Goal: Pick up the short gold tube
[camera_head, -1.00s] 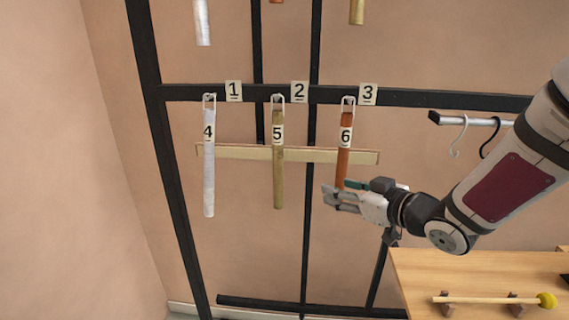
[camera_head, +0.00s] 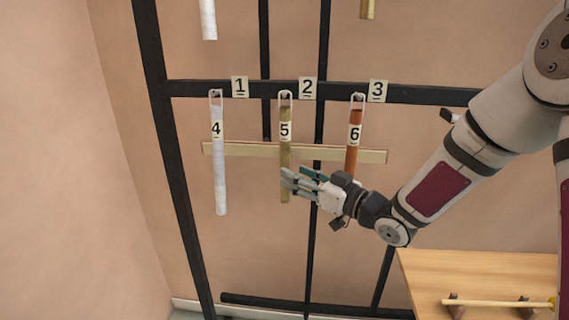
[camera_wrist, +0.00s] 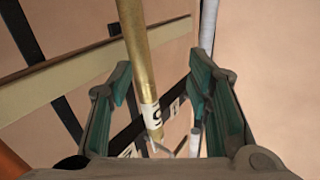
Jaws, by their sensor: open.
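A gold tube labelled 5 (camera_head: 285,150) hangs upright by a loop from the black rail, between a white and an orange tube. My gripper (camera_head: 288,181) is open at its lower part, with the fingertips overlapping the tube in the head view. In the wrist view the gold tube (camera_wrist: 139,45) runs between the two open fingers (camera_wrist: 162,75), nearer the left one, with its label beyond. I cannot tell if a finger touches it. Another gold tube (camera_head: 368,8) shows only its lower end at the top of the head view.
The white tube 4 (camera_head: 219,165) hangs to the left and the orange tube 6 (camera_head: 354,145) to the right, close to my gripper. A pale wooden strip (camera_head: 240,150) crosses behind the tubes. A wooden table (camera_head: 470,270) with a mallet (camera_head: 495,303) stands lower right.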

